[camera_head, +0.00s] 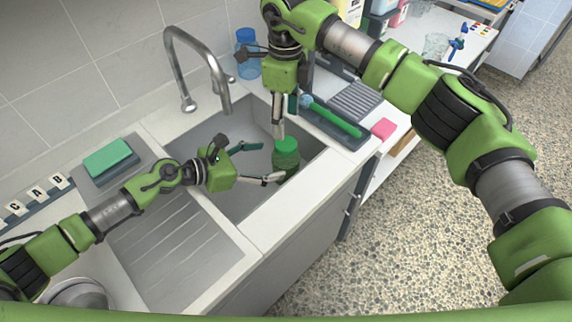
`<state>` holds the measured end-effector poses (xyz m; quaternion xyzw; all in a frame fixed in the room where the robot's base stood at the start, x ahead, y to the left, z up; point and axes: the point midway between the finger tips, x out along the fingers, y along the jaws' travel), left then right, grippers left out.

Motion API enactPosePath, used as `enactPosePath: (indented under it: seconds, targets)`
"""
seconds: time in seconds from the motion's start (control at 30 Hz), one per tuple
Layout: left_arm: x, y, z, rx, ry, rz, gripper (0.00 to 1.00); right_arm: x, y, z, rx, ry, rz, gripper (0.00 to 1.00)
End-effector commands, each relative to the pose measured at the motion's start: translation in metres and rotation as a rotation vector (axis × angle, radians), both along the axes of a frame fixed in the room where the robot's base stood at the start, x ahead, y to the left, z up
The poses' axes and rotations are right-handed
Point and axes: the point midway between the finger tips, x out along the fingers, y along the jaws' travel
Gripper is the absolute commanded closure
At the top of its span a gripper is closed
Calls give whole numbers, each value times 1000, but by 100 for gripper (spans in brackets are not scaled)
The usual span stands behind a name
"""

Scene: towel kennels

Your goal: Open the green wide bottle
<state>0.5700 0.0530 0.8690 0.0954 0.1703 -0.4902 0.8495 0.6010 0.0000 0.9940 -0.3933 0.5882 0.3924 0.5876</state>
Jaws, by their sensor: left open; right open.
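The green wide bottle (286,161) is in the sink, near its right side, with a bright green cap (287,144) on top. My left gripper (262,163) is open. One of its fingers reaches to the bottle's lower left side, and the other is above and to the left; I cannot tell whether it touches. My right gripper (285,118) points down from above, with its fingers spread over the cap. One fingertip is close to the cap's left edge; contact is unclear.
The sink basin (214,125) has a metal faucet (190,60) behind it. A blue bottle (248,58) stands at the back. A green-handled brush (335,118) and a pink sponge (384,129) are to the right. A green sponge (108,157) lies on the left.

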Motion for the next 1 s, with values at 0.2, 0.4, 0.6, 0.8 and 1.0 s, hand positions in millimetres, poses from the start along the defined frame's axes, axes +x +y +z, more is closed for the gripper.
enactPosePath:
  seconds: [0.2,0.4,0.6,0.8,1.0]
  targets:
    - [18,-33,-14,-1,0,-1,27,0,0,0,1,1,0,47]
    - [28,-49,-23,0,1,0,27,0,0,0,1,1,0,47]
    - [30,-53,-25,0,1,0,27,0,0,0,1,1,0,47]
    - [30,-53,-25,0,1,0,32,0,0,0,1,1,0,47]
    - [30,-52,-25,0,1,0,84,0,0,0,1,1,0,47]
